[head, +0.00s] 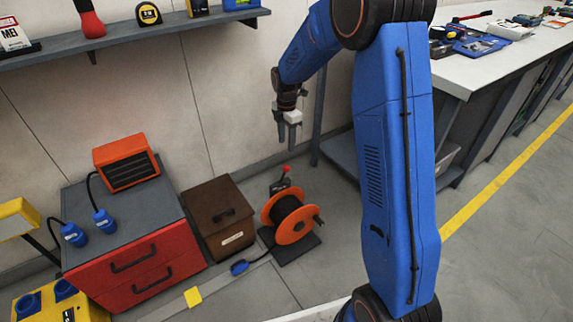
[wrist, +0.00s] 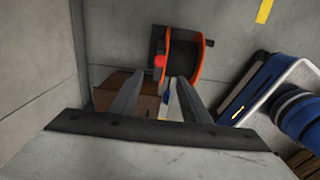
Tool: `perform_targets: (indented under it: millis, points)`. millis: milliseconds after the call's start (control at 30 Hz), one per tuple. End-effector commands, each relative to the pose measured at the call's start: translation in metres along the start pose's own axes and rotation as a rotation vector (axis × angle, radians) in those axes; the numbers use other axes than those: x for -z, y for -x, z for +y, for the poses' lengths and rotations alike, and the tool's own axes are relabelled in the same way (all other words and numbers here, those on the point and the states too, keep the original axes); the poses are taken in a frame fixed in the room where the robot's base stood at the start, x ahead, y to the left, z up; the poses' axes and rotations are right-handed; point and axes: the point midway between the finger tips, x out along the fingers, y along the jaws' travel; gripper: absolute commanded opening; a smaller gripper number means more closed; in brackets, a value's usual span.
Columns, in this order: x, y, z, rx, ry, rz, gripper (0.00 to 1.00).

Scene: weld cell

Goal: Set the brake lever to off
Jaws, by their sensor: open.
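The brake lever (head: 286,170) has a red knob and stands up at the back of an orange cable reel (head: 271,207) on the floor by the wall. In the wrist view, the red knob (wrist: 160,61) shows just beyond the fingertips, left of the reel (wrist: 198,58). My gripper (head: 287,146) points down above the lever in the head view, open and empty. In the wrist view, my gripper's fingers (wrist: 161,77) are spread, with a gap between their tips and the knob. I cannot tell the lever's setting; no off mark is readable.
A brown box (head: 218,228) stands left of the reel, beside a red drawer cabinet (head: 137,277) with an orange heater (head: 126,163) on top. A white-topped workbench (head: 500,53) is at the right. A shelf (head: 130,38) runs along the wall. A blue plug (head: 239,267) lies on the floor.

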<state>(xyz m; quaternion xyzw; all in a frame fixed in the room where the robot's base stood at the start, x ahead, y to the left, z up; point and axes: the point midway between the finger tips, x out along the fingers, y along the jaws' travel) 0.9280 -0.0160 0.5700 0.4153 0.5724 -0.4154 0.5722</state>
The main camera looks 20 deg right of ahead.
Motion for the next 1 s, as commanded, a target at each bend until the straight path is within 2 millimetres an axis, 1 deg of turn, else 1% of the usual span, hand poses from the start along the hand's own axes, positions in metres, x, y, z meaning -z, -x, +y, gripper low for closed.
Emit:
perform_targets:
  millis: [33,400,600,700,800,1000]
  points:
    - [0.0,-0.011,-0.001,0.003,0.0,0.001,0.43]
    - [0.0,-0.076,-0.001,0.003,-0.001,0.001,0.43]
    - [0.0,-0.104,-0.001,0.002,-0.001,0.0,0.43]
    - [0.0,-0.115,-0.001,0.001,-0.001,0.0,0.43]
    - [0.0,-0.12,-0.001,0.001,-0.001,0.0,0.43]
    - [0.0,-0.123,0.0,0.0,-0.001,0.0,0.43]
